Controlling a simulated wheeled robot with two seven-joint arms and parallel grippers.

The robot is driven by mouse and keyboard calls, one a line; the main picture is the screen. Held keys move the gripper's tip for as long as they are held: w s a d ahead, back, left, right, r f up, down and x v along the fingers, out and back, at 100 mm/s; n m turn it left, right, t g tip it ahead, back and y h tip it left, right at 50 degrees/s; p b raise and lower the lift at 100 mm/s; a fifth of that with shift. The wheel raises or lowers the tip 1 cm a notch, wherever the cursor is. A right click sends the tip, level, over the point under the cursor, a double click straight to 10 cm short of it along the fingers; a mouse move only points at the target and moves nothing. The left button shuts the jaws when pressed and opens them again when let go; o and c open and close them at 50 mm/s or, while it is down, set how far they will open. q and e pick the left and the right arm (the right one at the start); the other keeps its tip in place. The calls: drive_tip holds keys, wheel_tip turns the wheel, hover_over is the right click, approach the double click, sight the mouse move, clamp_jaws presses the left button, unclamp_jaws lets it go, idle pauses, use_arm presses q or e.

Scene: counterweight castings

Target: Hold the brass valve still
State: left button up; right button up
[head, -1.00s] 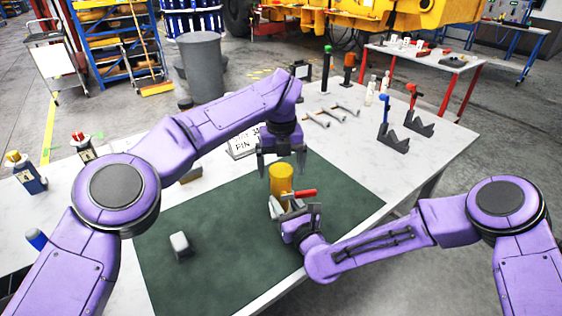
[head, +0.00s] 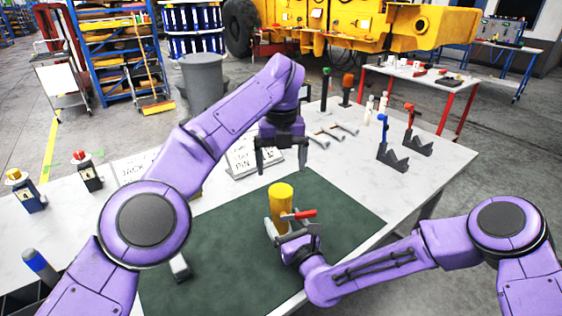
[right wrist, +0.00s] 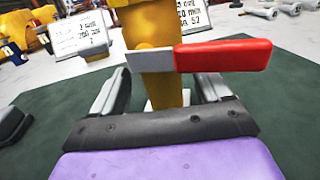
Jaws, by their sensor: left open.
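The brass valve (head: 281,205) stands upright on the green mat (head: 215,240) as a yellow cylinder with a red-handled lever. In the right wrist view the brass body (right wrist: 155,25) rises in the middle, with the red handle (right wrist: 225,55) pointing right. My right gripper (head: 288,226) is low at the valve, one finger on each side of its body. The lever and body hide its fingertips, so I cannot tell whether they touch the valve. My left gripper (head: 282,168) is open and empty, above and apart from the valve's top.
A grey block (head: 180,266) lies on the mat, partly behind my left arm. Printed cards (head: 250,158) stand behind the mat. Blue-handled (head: 390,145) and red-handled (head: 416,135) pieces stand at the right on the white tabletop. Several metal tools lie behind. The mat's right part is clear.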

sight(281, 190)
use_arm(q)
drive_tip(key=shift+f, duration=0.2)
use_arm(e)
drive_tip(key=shift+s+d+f, duration=0.15)
drive_tip(key=shift+s, duration=0.1)
use_arm(q)
wheel_tip(281, 190, down, 3)
drive_tip(key=b, duration=0.3)
drive_tip(key=shift+r, duration=0.2)
use_arm(e)
drive_tip(key=v, duration=0.9)
drive_tip(key=shift+s, duration=0.1)
drive_tip(key=shift+s+d, duration=0.2)
drive_tip(key=shift+s, duration=0.15)
use_arm(q)
drive_tip(key=shift+f, duration=0.1)
